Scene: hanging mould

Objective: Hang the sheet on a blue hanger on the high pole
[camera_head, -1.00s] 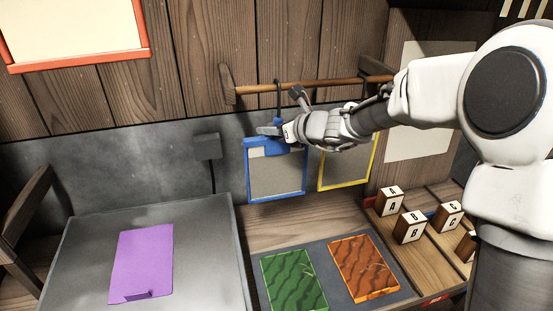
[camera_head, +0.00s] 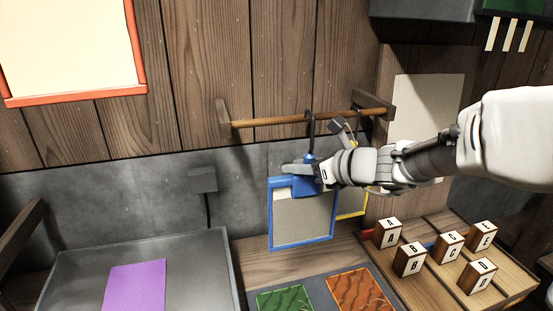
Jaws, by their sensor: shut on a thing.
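A blue hanger (camera_head: 271,222) frames a grey-beige sheet (camera_head: 303,218) and hangs upright below my gripper (camera_head: 300,172). My gripper is shut on the blue top of this hanger. Its dark hook (camera_head: 310,130) rises to the wooden pole (camera_head: 265,121); I cannot tell whether it bears on the pole. The pole runs between two wall brackets. A yellow-framed hanger (camera_head: 352,215) hangs behind on the right, partly hidden by the blue one and my arm.
A grey table (camera_head: 60,285) with a purple sheet (camera_head: 135,287) is at lower left. Green (camera_head: 285,300) and orange (camera_head: 360,290) patterned panels lie below. Several lettered blocks (camera_head: 410,259) stand on a wooden rack at right. An orange-framed panel (camera_head: 75,96) is on the wall at upper left.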

